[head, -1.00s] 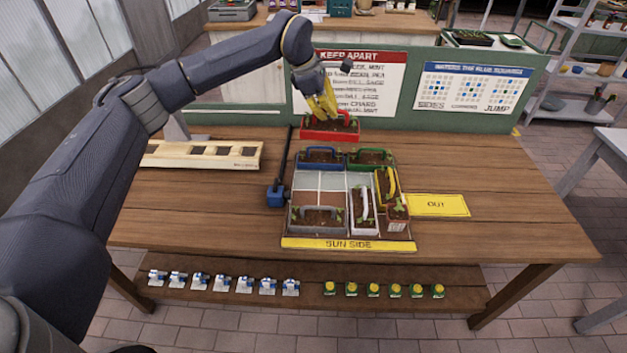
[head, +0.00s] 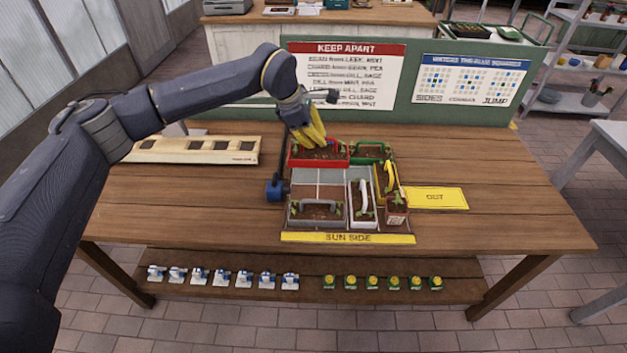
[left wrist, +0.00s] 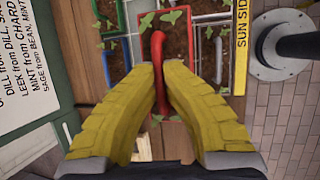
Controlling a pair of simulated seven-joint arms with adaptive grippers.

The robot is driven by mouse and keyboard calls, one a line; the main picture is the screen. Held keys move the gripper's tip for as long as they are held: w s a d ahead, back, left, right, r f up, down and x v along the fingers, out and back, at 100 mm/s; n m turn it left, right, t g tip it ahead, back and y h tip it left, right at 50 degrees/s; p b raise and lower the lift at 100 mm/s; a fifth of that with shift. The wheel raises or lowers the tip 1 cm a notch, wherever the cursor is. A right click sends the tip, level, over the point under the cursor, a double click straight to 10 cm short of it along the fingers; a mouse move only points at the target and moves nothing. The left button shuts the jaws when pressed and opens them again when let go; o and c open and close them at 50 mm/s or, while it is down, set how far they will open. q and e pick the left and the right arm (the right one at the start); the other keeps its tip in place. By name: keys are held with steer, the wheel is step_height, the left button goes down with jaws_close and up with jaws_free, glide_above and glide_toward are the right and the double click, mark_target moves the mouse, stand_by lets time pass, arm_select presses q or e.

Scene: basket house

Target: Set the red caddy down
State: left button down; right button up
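My left gripper (head: 313,142) is shut on the handle of the red caddy (head: 318,163). In the head view the caddy hangs level over the back left of the divided tray (head: 302,237). It covers the place where the blue caddy was seen; some blue edge shows in the left wrist view (left wrist: 68,130). In that view the red handle (left wrist: 158,62) lies between the yellow fingers. I cannot tell whether the red caddy touches anything below. My right gripper is in neither view.
The tray also holds a green caddy (head: 371,148), a yellow one (head: 390,180), a white one (head: 362,215) and a grey one (head: 317,221). Pale cells in the middle left are bare. A dark post with a blue block (head: 275,189) stands at the tray's left edge. A yellow OUT mat (head: 437,198) lies right.

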mark_target(300, 156)
arm_select(q)
step_height(300, 156, down, 15)
steer(key=shift+r, duration=0.2)
stand_by(0.5)
steer(key=shift+f, duration=0.15)
steer(key=c, duration=1.6)
jaws_free()
steer(key=v, duration=1.2)
